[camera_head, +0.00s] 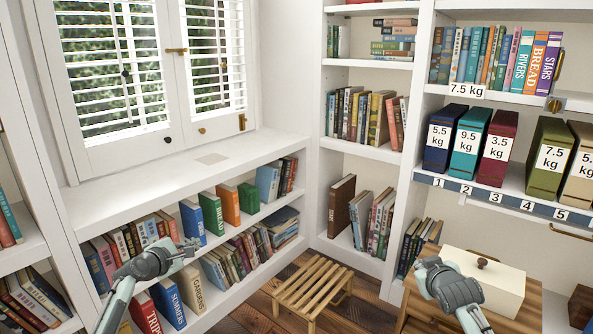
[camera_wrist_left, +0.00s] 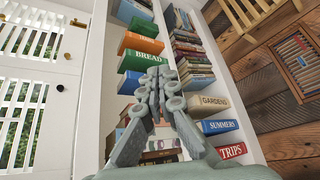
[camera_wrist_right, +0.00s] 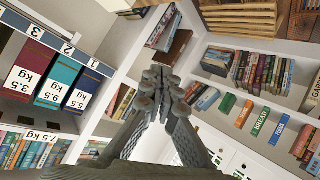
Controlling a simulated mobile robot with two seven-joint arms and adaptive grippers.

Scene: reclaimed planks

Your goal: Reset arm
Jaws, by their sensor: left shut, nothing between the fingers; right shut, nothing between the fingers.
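My left gripper (camera_head: 190,247) is in front of the low bookshelf under the window in the head view. In the left wrist view the left gripper (camera_wrist_left: 160,75) has its fingers together with nothing between them. My right gripper (camera_head: 428,266) is at the lower right of the head view, in front of a white box (camera_head: 490,284) with a dark knob on a wooden stand. In the right wrist view the right gripper (camera_wrist_right: 158,75) has its fingers together and empty. Neither gripper appears to hold or touch any object.
A slatted wooden stool (camera_head: 312,288) stands on the plank floor between the arms. Box files with weight labels, such as the teal one (camera_head: 468,142), stand on a numbered shelf (camera_head: 508,199) at right. Books fill the low bookshelf (camera_head: 170,185). Some floor around the stool is clear.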

